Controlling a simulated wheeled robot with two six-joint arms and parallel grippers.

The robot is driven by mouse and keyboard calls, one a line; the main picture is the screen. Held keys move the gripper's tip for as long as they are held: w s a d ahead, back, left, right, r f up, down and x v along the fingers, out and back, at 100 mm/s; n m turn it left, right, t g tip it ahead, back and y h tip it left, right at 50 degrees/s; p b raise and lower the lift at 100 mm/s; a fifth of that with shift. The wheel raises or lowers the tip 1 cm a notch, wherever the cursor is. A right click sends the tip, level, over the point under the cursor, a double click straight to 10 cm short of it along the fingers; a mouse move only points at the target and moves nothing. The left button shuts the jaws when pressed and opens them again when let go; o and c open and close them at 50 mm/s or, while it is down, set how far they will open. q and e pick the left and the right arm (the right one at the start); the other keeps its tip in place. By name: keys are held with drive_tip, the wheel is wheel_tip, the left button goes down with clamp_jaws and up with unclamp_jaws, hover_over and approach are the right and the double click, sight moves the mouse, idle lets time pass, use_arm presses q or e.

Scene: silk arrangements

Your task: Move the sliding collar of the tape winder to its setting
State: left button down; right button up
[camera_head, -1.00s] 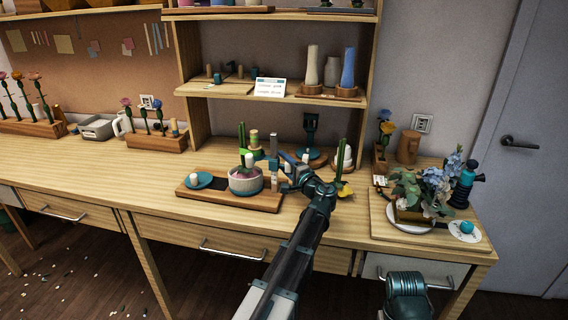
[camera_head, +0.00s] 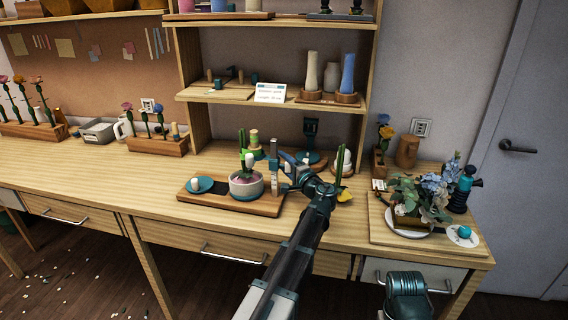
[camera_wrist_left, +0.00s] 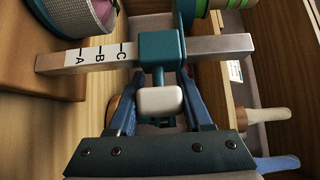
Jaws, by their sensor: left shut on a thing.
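The tape winder's pale upright bar (camera_head: 274,181) stands by the right end of a wooden tray. In the left wrist view the bar lies across the picture, with marks A, B and C on a white scale (camera_wrist_left: 100,54). The teal sliding collar (camera_wrist_left: 160,46) is around the bar, just past C on the side away from A and B. A short teal stem joins it to a pale knob (camera_wrist_left: 159,101). My left gripper (camera_wrist_left: 158,82) has its blue fingers shut on the knob; it also shows beside the bar in the head view (camera_head: 284,165). My right gripper is out of view.
A ribbed pot (camera_head: 246,187) and a teal dish (camera_head: 201,185) sit on the wooden tray (camera_head: 228,204). Green-and-wood spools stand behind the bar. A flower arrangement (camera_head: 420,190) is on a board at the right. The bench front to the left is clear.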

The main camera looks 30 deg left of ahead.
use_arm(q)
drive_tip(key=shift+c, duration=1.6)
unclamp_jaws()
drive_tip(key=v, duration=1.4)
drive_tip(key=shift+f, duration=0.1)
drive_tip(key=s+f+g+h, duration=0.1)
drive_tip(key=s+f, duration=0.1)
drive_tip(key=s+d+f+n+g+h+p, duration=0.1)
drive_tip(key=s+f, duration=0.1)
drive_tip(key=s+d+f+n+g+h, duration=0.1)
drive_tip(key=s+f, duration=0.1)
drive_tip(key=f, duration=0.1)
drive_tip(key=shift+d, duration=0.25)
drive_tip(key=s+d+f+g+h+p, duration=0.1)
drive_tip(key=s+d+f+g+h, duration=0.2)
drive_tip(key=s+d, duration=0.6)
drive_tip(key=s+d+f+g+h+p, duration=0.2)
drive_tip(key=s+d+f+g+h, duration=0.2)
drive_tip(key=s+d+f+h, duration=0.3)
drive_tip(key=s+d, duration=0.2)
drive_tip(key=s, duration=0.1)
drive_tip(key=shift+s+f+n+h, duration=0.2)
drive_tip(key=shift+f+n+h, duration=0.15)
drive_tip(key=shift+n+h, duration=0.05)
